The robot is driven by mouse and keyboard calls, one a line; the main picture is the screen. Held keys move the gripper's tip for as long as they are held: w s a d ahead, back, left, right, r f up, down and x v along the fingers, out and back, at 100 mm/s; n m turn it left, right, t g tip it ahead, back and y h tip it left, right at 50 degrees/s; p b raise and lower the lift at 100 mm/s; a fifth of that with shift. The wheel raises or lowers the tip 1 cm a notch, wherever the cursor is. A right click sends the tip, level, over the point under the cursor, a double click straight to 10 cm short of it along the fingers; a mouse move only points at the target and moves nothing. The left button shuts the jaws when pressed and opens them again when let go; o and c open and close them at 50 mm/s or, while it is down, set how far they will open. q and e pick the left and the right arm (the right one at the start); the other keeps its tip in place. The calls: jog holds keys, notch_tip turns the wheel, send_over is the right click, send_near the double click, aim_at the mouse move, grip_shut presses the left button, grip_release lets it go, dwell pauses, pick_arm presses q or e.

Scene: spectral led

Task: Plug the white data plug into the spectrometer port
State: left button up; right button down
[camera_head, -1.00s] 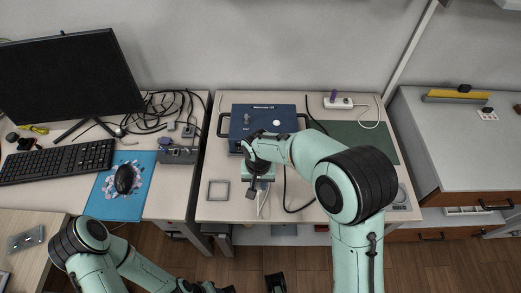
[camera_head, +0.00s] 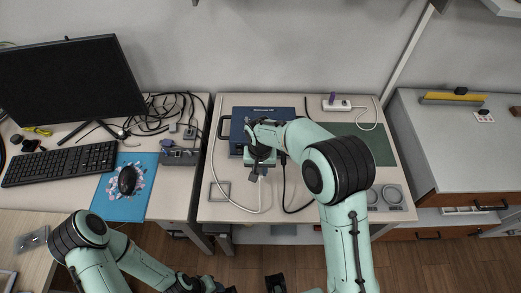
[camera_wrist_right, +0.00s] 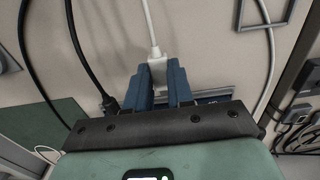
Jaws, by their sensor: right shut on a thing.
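The blue spectrometer box (camera_head: 262,112) stands at the back of the middle table, its front partly hidden by my right arm. My right gripper (camera_head: 259,166) is right in front of it, pointing down. In the right wrist view its two blue-grey fingers (camera_wrist_right: 161,84) are closed on the white data plug (camera_wrist_right: 157,65). A white cable (camera_wrist_right: 150,25) runs away from the plug. The port is hidden, and I cannot tell whether the plug touches it. My left gripper (camera_head: 207,286) is low at the bottom edge, its fingers unclear.
A black cable (camera_head: 285,190) lies right of the gripper. A grey square frame (camera_head: 220,192) lies at the table's left front. A white power strip (camera_head: 338,104) and a green mat (camera_head: 372,140) are at the right. The white cable (camera_head: 226,192) loops across the left front.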

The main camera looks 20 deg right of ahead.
pick_arm(q)
jog(key=shift+w+r+p, duration=0.3)
jog(key=shift+r+p, duration=0.1)
jog(key=shift+r, duration=0.15)
jog(key=shift+w+r+p, duration=0.25)
jog(key=shift+r+p, duration=0.15)
jog(key=shift+r, duration=0.1)
pick_arm(e)
jog(key=shift+w+d, duration=0.25)
jog(key=shift+w, duration=0.55)
jog(key=shift+w+d, duration=0.25)
jog(key=shift+w, duration=0.55)
jog(key=c, duration=1.5)
grip_release()
grip_shut()
